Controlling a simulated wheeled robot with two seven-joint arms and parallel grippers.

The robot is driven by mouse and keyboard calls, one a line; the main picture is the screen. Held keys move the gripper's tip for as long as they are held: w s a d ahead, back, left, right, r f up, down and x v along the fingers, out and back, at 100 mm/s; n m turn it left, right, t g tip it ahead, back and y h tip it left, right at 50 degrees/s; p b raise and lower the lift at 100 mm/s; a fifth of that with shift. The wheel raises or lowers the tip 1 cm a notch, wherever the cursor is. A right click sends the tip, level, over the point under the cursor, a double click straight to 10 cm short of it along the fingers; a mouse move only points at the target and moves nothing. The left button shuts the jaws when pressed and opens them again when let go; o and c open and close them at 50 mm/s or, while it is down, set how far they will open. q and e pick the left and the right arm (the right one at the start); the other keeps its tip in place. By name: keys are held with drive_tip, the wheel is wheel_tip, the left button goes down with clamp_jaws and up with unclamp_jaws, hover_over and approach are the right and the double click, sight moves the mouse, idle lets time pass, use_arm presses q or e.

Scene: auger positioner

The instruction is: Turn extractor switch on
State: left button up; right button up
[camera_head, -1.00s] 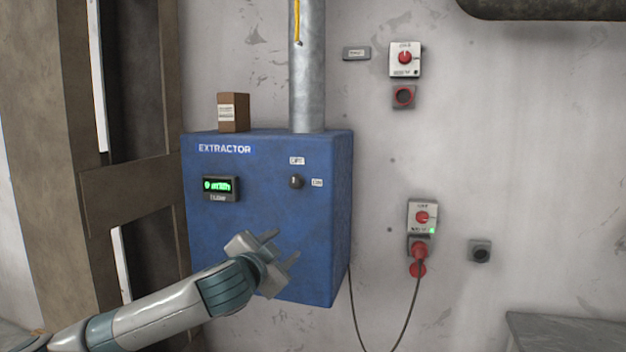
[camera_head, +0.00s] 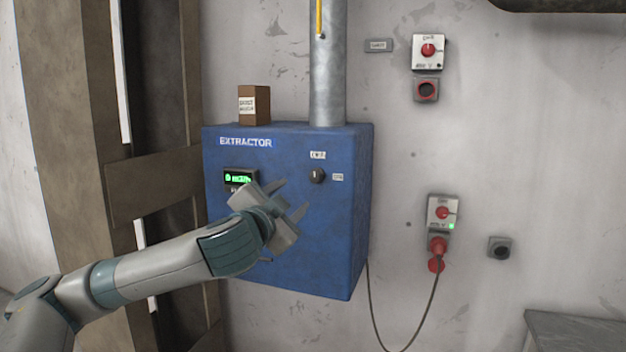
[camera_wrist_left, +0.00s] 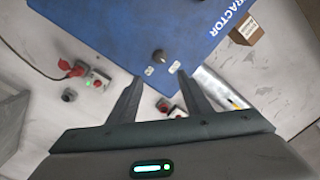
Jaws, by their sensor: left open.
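The blue extractor box (camera_head: 290,240) is on the wall in the middle of the head view, with a lit green display (camera_head: 239,178). Its dark rotary switch (camera_head: 317,176) is on the front face at the right, with one small label above it and one to its right. In the left wrist view the switch (camera_wrist_left: 158,56) is beyond the fingertips, roughly between their lines. My left gripper (camera_head: 290,198) is open and empty, just below and left of the switch, apart from it; it also shows in the left wrist view (camera_wrist_left: 157,76). My right gripper is not in view.
A small brown carton (camera_head: 254,105) stands on the box beside a grey vertical pipe (camera_head: 328,75). Red-knobbed wall switches (camera_head: 428,50) and a red plug (camera_head: 437,246) with a hanging cable are to the right. A grey surface (camera_head: 575,330) is at lower right.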

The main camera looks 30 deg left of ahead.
use_arm(q)
drive_tip(key=p, duration=0.2)
approach(314, 178)
drive_tip(key=p+x, duration=0.3)
drive_tip(key=x, duration=0.4)
drive_tip(key=shift+w+r, duration=0.1)
drive_tip(key=shift+w, duration=0.15)
drive_tip(key=shift+w+a+p, duration=0.2)
drive_tip(key=shift+w+p, duration=0.2)
drive_tip(key=shift+w, duration=0.2)
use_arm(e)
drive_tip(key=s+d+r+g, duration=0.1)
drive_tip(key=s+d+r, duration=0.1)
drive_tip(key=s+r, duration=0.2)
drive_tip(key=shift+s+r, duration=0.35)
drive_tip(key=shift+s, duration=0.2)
use_arm(q)
drive_tip(key=c, duration=1)
